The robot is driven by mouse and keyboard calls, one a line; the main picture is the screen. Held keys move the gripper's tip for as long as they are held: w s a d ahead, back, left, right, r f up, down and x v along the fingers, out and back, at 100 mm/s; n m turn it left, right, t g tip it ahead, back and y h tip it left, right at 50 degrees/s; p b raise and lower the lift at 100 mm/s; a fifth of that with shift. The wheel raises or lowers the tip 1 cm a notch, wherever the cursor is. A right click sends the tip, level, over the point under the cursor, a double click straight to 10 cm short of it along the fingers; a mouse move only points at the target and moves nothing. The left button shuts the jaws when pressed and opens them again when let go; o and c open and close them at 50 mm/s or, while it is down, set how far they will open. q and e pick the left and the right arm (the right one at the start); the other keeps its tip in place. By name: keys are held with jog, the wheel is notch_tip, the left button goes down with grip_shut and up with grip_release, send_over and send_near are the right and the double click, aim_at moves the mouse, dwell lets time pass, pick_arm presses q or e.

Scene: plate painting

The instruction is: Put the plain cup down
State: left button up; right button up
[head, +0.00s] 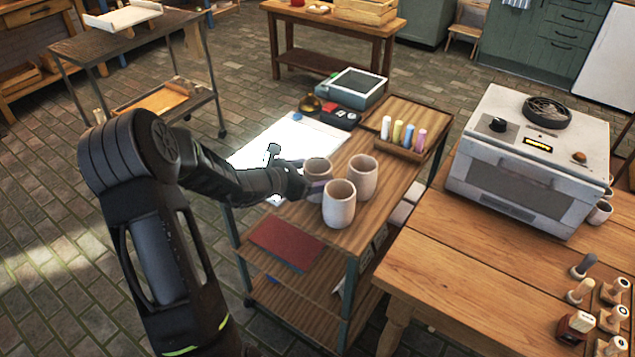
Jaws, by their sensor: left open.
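Three pale beige cups stand close together on the wooden top of a cart (378,212). One cup (318,170) is at the left, beside my left gripper (309,180). Another cup (363,178) is at the right and a third cup (339,206) is nearest. All three look upright and unpainted at this size, so I cannot tell which is the plain one. My left gripper is open, with its fingers at the left cup and partly covering it. I cannot tell whether they touch it. My right gripper is not in view.
A white sheet (305,138) lies behind my gripper. A rack of coloured sticks (400,148), a grey tray (352,90) and a small dark box (341,117) stand farther back. A white kiln-like oven (520,165) and several stamps stand on the table (440,265) at right.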

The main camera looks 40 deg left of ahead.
pick_arm(q)
jog(key=shift+c, duration=0.5)
jog(key=c, duration=1.4)
notch_tip(320, 180, up, 10)
jog(key=shift+r, duration=0.1)
